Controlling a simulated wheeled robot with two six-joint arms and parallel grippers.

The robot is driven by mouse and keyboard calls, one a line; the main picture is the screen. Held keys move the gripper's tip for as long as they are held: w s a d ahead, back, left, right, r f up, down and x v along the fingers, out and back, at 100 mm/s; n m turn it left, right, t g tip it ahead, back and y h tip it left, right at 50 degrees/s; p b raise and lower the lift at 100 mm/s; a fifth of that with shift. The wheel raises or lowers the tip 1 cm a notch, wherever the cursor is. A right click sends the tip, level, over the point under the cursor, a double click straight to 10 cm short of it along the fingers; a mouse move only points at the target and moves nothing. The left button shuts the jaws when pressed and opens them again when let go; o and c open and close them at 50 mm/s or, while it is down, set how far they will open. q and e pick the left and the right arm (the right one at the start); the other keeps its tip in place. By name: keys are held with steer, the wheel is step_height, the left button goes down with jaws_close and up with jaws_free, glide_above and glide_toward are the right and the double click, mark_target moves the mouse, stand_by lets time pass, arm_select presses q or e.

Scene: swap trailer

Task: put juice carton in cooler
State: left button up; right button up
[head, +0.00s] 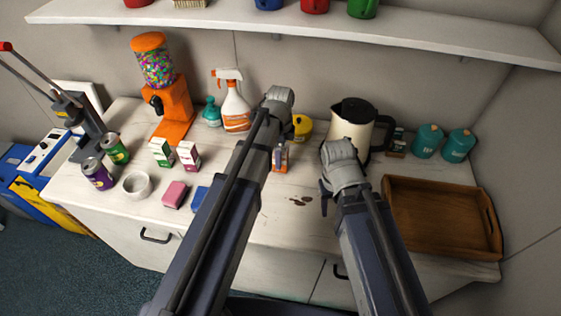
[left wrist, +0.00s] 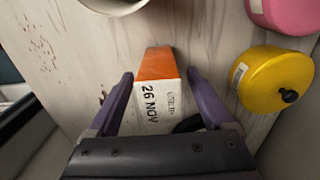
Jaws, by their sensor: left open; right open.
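An orange-topped carton (left wrist: 158,95) with a white face printed "26 NOV" stands between the spread fingers of my left gripper (left wrist: 158,75). The fingers sit on both sides of it, with gaps visible. The carton also shows small in the head view (head: 281,156), beside my left arm, which hides much of that gripper. Green-and-white (head: 162,152) and pink-and-white (head: 188,155) cartons stand further left on the counter. My right gripper (head: 325,196) is open and empty, above the counter in front of the kettle. I cannot clearly identify a cooler.
A yellow canister (left wrist: 275,80) stands close to the left gripper. A cream kettle (head: 352,124) stands behind the right gripper, with a wooden tray (head: 440,215) to the right. A spray bottle (head: 235,105) is at the back. A blue-and-yellow unit (head: 40,165) stands at far left.

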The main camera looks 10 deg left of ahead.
arm_select(q)
steer(key=shift+r, duration=0.1)
steer(key=shift+c, duration=0.3)
jaws_close()
